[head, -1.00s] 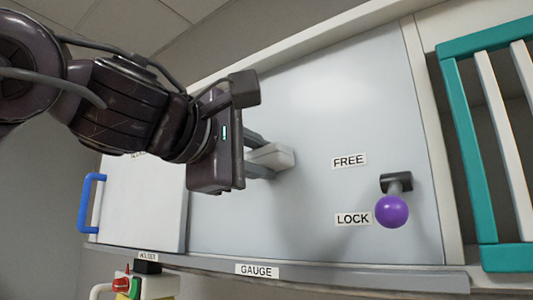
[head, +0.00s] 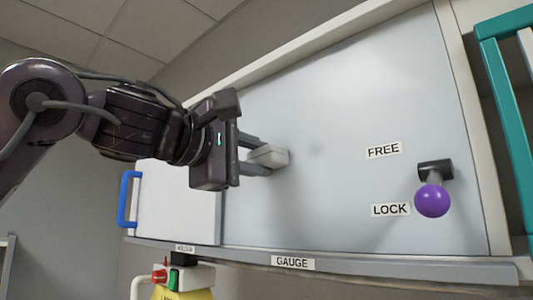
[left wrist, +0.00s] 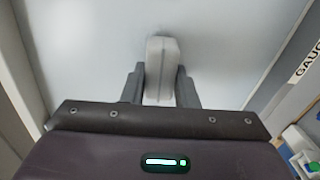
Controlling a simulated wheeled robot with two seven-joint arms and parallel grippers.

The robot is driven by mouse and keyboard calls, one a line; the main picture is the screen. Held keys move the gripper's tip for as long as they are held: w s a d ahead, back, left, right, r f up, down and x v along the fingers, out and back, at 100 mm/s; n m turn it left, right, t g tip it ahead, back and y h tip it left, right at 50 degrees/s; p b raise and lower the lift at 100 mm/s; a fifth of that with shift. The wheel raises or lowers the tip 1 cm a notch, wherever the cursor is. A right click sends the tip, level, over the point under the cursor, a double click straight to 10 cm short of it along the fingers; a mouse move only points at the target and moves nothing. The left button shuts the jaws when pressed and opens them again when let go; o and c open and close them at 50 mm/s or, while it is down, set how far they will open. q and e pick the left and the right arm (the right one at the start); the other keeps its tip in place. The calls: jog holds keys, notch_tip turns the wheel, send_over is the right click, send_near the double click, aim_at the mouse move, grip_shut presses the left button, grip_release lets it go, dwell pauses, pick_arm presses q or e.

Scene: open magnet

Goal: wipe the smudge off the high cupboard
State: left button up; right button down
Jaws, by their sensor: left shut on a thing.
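The cupboard is a large pale grey panel (head: 350,90) filling the middle of the head view. A faint grey smudge (head: 316,149) shows on it, left of the FREE label. My left gripper (head: 262,156) is shut on a pale grey block (head: 277,155), just left of the smudge. In the left wrist view the block (left wrist: 161,65) sits between both fingers, its far end close to the panel. Whether it touches the panel I cannot tell. My right gripper is not in view.
A purple knob (head: 432,200) on a dark mount sticks out near the FREE (head: 384,150) and LOCK (head: 390,210) labels. A white door (head: 178,203) with a blue handle (head: 127,199) is at left. A teal frame (head: 505,110) stands at right. A ledge with a GAUGE label (head: 293,263) runs below.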

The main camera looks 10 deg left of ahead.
pick_arm(q)
jog(key=shift+w+a, duration=0.3)
jog(key=shift+a, duration=0.1)
jog(key=shift+d+r, duration=0.1)
jog(key=shift+r, duration=0.3)
jog(key=shift+s+d, duration=1.1)
jog(key=shift+d, duration=0.55)
jog(key=shift+s+d, duration=1.15)
jog(key=shift+d, duration=0.45)
jog(key=shift+s+d, duration=1.1)
jog(key=shift+d, duration=0.55)
jog(key=shift+a, duration=0.1)
jog(key=shift+a, duration=0.15)
jog(key=shift+s+a, duration=0.45)
jog(key=shift+s, duration=0.1)
jog(key=shift+v, duration=2.2)
